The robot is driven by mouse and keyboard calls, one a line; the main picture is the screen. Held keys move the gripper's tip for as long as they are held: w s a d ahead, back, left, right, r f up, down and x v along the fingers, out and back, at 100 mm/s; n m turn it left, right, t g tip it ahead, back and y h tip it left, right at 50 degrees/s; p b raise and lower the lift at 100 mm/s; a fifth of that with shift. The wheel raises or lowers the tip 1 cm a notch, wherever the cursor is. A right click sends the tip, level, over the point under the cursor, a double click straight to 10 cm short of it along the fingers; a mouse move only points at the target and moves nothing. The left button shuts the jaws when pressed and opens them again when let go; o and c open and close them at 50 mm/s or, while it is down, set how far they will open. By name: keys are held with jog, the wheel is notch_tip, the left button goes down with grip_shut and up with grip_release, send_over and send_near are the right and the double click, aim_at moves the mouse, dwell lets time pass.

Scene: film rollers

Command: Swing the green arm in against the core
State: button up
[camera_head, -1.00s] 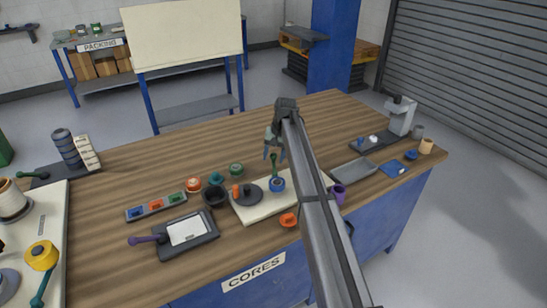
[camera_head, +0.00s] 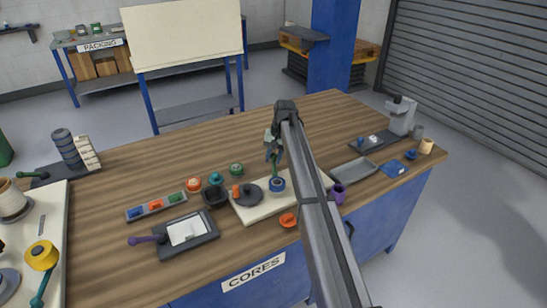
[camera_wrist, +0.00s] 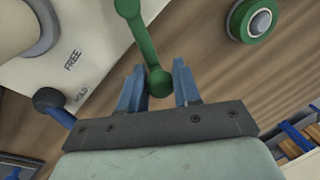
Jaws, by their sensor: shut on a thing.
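In the wrist view the green arm (camera_wrist: 143,42) is a bar with a round knob at each end. My gripper (camera_wrist: 159,85) has its two blue fingers on either side of the near knob and is shut on it. The head view shows my gripper (camera_head: 272,153) above the core's back side. The wrist view shows the plate (camera_wrist: 75,75) with "FREE" and "HOLD" marks. Contact between arm and core cannot be made out.
A green roller (camera_head: 236,169), also in the wrist view (camera_wrist: 250,20), sits behind the plate. The table behind is clear.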

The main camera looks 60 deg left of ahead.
jog(key=shift+s+a+n, duration=0.15)
jog(key=shift+s+n, duration=0.15)
jog(key=shift+n, duration=0.2)
grip_shut()
jog(key=shift+s+a+n, duration=0.1)
jog(key=shift+s+n, duration=0.15)
jog(key=shift+n, duration=0.05)
jog(key=shift+s+a+n+h, duration=0.1)
jog(key=shift+s+n+h, duration=0.1)
jog(key=shift+s+n, duration=0.45)
jog(key=shift+s+a+n+h, duration=0.1)
jog(key=shift+s+n+h, duration=0.15)
jog(key=shift+n, duration=0.6)
jog(key=shift+s+d+n+h, duration=0.15)
jog(key=shift+s+n, duration=0.3)
jog(key=shift+n, duration=0.25)
jog(key=shift+s+d+n+h, duration=0.1)
jog(key=shift+s+n, duration=0.35)
jog(key=shift+n, duration=0.25)
jog(key=shift+s+d+n+g, duration=0.1)
jog(key=shift+s+n+g, duration=0.2)
jog(key=shift+s+n, duration=0.35)
jog(key=shift+n, duration=0.25)
jog(key=o, duration=1)
grip_release()
jog(key=shift+w, duration=0.1)
jog(key=shift+c, duration=0.2)
jog(key=shift+o, duration=0.2)
jog(key=shift+w, duration=0.1)
